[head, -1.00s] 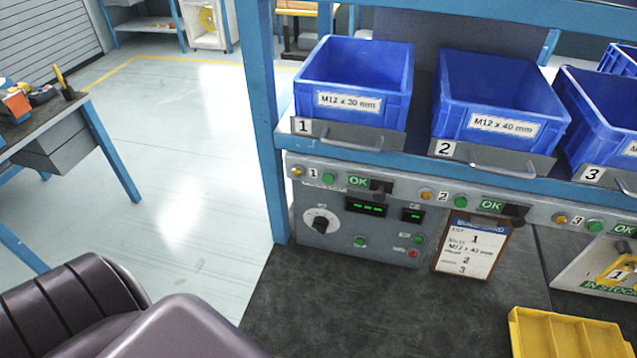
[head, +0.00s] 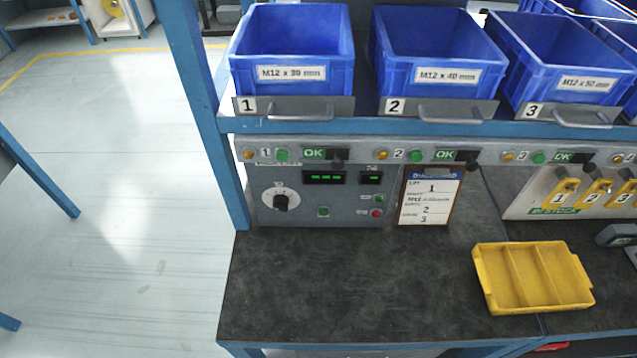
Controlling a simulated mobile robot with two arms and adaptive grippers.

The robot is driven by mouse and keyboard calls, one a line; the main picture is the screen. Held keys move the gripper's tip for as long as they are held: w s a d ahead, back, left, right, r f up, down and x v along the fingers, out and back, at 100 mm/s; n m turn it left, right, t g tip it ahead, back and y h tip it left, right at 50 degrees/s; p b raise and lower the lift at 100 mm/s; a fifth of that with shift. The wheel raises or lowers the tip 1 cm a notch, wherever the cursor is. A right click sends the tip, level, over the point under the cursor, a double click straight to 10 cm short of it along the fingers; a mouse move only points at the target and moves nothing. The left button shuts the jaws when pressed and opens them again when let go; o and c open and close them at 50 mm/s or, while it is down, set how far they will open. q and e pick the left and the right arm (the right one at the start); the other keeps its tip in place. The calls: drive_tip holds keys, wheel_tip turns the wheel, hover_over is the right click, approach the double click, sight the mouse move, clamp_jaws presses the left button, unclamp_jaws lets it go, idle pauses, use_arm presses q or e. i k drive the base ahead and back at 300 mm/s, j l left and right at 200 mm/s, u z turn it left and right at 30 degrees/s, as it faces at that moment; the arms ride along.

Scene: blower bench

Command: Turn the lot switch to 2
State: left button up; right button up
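The lot switch appears to be the black rotary knob (head: 281,201) on a white dial, at the left of the grey control panel (head: 340,212) under the shelf. Its dial markings are too small to read, so I cannot tell its setting. The panel also has a green-lit display, a smaller display, green buttons and a red button. A build card (head: 428,196) on a clipboard leans to the right of the panel and shows the numbers 1, 2 and 3 on separate lines. Neither of my grippers is in view.
Blue bins (head: 292,52) stand on the blue shelf above, over a strip of lamps and OK signs. A yellow divided tray (head: 530,278) sits on the right of the dark bench top (head: 330,290). The bench in front of the panel is clear. Yellow numbered tags hang at right.

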sight(280, 202)
drive_tip(key=k+j+u, duration=0.1)
drive_tip(key=j, duration=0.3)
drive_tip(key=k+j+u, duration=0.15)
drive_tip(key=j, duration=0.25)
drive_tip(key=k+j+u, duration=0.1)
drive_tip(key=j, duration=0.3)
drive_tip(key=k+j+u, duration=0.1)
drive_tip(key=j, duration=0.3)
drive_tip(key=k, duration=0.05)
